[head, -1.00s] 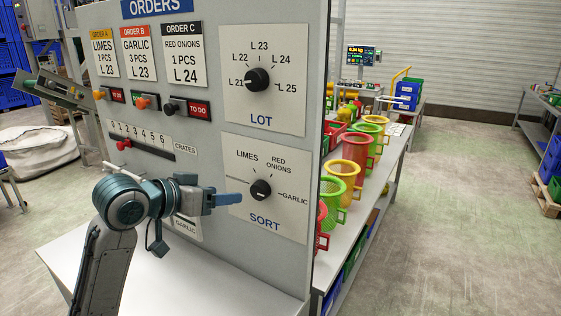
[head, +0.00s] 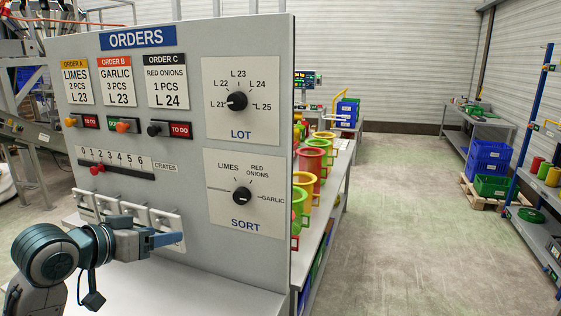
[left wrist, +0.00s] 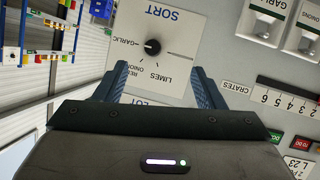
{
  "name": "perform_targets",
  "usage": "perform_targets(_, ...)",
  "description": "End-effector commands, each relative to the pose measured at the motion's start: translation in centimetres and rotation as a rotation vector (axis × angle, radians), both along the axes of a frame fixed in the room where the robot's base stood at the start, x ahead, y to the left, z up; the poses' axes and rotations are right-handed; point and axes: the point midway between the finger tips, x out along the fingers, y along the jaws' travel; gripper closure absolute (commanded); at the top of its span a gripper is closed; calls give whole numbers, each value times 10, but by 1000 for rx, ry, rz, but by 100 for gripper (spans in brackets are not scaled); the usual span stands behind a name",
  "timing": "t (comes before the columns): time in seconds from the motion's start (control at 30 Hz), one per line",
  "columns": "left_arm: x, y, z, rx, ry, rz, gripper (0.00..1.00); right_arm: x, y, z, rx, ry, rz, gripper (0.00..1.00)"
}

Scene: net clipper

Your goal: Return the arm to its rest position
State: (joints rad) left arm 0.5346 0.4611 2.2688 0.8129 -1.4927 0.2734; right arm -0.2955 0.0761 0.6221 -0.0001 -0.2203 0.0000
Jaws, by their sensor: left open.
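My left gripper (head: 166,240) is in front of the lower part of the grey orders board (head: 185,85), left of the sort dial (head: 242,195). In the left wrist view its two blue fingers (left wrist: 158,88) are spread apart with nothing between them. The sort dial also shows in that view (left wrist: 153,47), beyond the fingers and apart from them. My left arm comes in from the lower left. My right gripper is in neither view.
The lot dial (head: 237,101) is above the sort dial. A crates slider with a red knob (head: 97,169) and a row of pale holders (head: 110,205) are near my arm. Colored baskets (head: 312,160) stand on a bench behind the board.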

Motion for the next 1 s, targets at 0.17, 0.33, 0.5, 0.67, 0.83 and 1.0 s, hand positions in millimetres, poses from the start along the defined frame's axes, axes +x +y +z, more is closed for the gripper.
perform_targets(0.17, -5, -1, -29, 14, 38, 17, 37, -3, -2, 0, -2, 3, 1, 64)
perform_targets(0.33, -12, -1, -62, 37, 81, 40, 37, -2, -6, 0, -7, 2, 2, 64)
perform_targets(0.5, -26, -1, -106, 67, 142, 70, 37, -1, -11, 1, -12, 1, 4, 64)
perform_targets(0.67, -52, 0, -165, 112, 231, 111, 37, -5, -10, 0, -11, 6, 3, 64)
perform_targets(0.83, -107, 4, -242, 190, 371, 169, 37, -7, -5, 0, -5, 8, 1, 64)
perform_targets(1.0, -173, 10, -303, 279, 511, 221, 37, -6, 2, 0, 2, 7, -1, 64)
